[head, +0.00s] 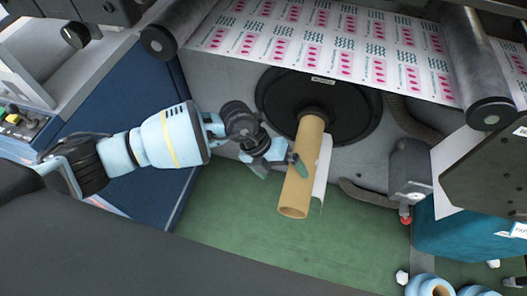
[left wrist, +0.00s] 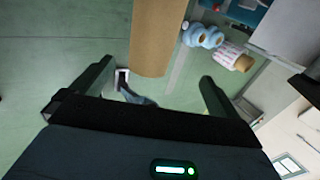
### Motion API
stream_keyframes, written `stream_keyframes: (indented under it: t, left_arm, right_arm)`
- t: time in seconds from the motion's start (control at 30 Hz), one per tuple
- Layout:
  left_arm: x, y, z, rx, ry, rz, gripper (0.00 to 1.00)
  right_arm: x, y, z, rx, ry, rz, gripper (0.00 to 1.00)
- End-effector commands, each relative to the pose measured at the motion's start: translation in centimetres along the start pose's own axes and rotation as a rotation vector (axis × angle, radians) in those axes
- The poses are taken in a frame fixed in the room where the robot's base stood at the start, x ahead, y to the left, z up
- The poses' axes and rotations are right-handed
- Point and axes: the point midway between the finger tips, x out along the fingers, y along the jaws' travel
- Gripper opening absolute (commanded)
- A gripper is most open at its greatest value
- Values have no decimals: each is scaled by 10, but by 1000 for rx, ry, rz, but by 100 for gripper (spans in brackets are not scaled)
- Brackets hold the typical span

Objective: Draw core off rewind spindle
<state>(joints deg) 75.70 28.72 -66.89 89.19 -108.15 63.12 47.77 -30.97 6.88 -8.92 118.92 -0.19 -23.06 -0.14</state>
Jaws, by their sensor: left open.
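A tan cardboard core (head: 295,190) sticks out from the spindle at the middle of a black round flange (head: 275,95), its free end toward me. A white strip of web (head: 322,168) hangs along its right side. My left gripper (head: 282,172) is open and empty beside the core in the head view; one finger overlaps the core and the other is to its left. In the left wrist view the core (left wrist: 158,35) comes down between the two spread fingers (left wrist: 157,72); contact cannot be told. The spindle inside the core is hidden. My right gripper is not in view.
A printed web (head: 320,40) runs above between two dark rollers. A grey box with a red knob (head: 408,172) and a hose lie to the right. Blue-wrapped rolls (head: 430,286) stand at lower right. Green floor (head: 230,230) below the core is clear.

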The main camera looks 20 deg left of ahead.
Motion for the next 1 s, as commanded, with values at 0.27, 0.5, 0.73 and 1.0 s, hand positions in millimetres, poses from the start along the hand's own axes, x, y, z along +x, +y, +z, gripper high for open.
stream_keyframes:
  t: [0.27,0.5,0.73,1.0]
  left_arm:
    - [-5,8,8,8,-17,48,100]
    - [7,9,8,7,-14,44,100]
    - [32,11,8,7,-13,43,100]
    - [59,12,8,7,-13,43,100]
  right_arm:
    - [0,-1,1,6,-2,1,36]
    - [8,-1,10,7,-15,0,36]
    - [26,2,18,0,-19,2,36]
    - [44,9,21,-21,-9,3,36]
